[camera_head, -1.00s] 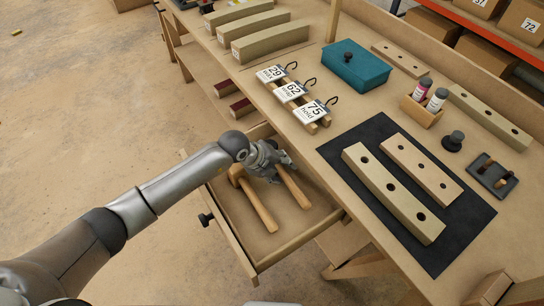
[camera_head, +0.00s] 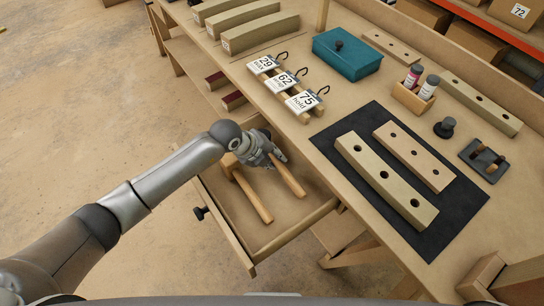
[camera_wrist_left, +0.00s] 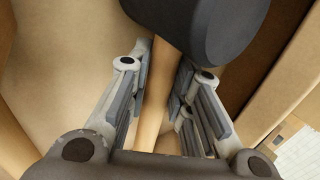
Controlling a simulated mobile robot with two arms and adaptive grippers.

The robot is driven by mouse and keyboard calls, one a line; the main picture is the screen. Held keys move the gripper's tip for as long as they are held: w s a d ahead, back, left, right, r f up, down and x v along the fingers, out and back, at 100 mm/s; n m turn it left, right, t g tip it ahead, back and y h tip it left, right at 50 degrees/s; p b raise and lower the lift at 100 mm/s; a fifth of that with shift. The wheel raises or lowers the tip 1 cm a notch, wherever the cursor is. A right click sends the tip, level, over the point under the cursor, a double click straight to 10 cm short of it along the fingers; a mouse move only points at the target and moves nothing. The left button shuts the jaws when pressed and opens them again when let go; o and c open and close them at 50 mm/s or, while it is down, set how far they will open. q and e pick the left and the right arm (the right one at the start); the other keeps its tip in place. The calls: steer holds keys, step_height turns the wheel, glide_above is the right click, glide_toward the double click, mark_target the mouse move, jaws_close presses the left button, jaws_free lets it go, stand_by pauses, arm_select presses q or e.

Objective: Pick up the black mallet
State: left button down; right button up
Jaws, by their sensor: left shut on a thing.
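The black mallet lies in the open drawer (camera_head: 300,215); its pale wooden handle (camera_head: 291,178) shows in the head view. In the left wrist view its large black head (camera_wrist_left: 200,25) is at the top, with the handle (camera_wrist_left: 157,95) running down between the fingers. My left gripper (camera_head: 276,161) is shut on this handle, close to the head; its fingers flank it in the left wrist view (camera_wrist_left: 160,85). The gripper hides the black head in the head view. My right gripper is not in view.
A wooden mallet (camera_head: 252,194) lies left of the gripper in the same drawer. The drawer front (camera_head: 225,228) and the workbench edge (camera_head: 330,170) bound the space. A dark mat (camera_head: 455,205) with two drilled wooden strips lies on the bench, beside a teal box (camera_head: 352,60).

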arm_select(q)
steer(key=s+a+r, duration=0.1)
steer(key=s+r, duration=1.1)
steer(key=s, duration=0.2)
steer(key=shift+a+b, duration=0.35)
steer(key=shift+a, duration=0.05)
steer(key=c, duration=2)
jaws_free()
jaws_close()
